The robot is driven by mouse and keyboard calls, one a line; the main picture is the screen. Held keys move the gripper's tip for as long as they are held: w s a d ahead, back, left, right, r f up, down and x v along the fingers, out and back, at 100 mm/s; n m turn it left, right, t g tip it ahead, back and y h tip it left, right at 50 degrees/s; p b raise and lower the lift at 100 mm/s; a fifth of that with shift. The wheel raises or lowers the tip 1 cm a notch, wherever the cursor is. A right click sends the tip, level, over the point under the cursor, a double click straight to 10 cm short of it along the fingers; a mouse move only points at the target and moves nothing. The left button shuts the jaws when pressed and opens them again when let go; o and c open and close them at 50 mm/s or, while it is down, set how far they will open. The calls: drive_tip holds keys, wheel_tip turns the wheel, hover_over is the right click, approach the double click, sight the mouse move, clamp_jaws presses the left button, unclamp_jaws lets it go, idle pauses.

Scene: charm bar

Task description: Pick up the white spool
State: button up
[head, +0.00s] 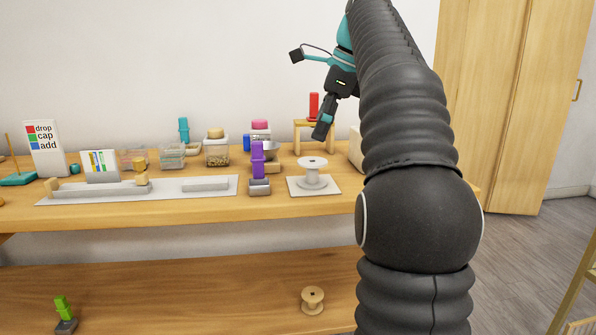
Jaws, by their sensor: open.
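The white spool (312,173) stands upright on a pale square mat (327,188) on the wooden table, left of my arm. My gripper (322,130) hangs above and slightly right of the spool, pointing down, apart from it. It is open, and I see nothing held in it. The gap between its fingers is hard to see from this side.
A purple block on a grey base (258,170) stands just left of the mat. A small wooden stand (298,132) with a red piece (314,105) is behind the spool. Jars (217,150) line the back. A wooden spool (313,300) sits on the lower shelf.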

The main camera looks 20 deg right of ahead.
sight(310, 171)
drive_tip(key=w+f+m, duration=0.1)
drive_tip(key=f, duration=0.1)
drive_tip(key=w+d+f+m, duration=0.1)
drive_tip(key=f, duration=0.1)
drive_tip(key=w+f+m+b, duration=0.1)
drive_tip(key=f, duration=0.1)
drive_tip(key=shift+d+f, duration=0.1)
drive_tip(key=shift+d, duration=0.25)
drive_tip(key=shift+b+x, duration=0.95)
drive_tip(key=shift+x, duration=2.05)
drive_tip(key=shift+s+a, duration=0.1)
drive_tip(key=shift+a, duration=0.1)
drive_tip(key=shift+c, duration=0.2)
drive_tip(key=c, duration=1.2)
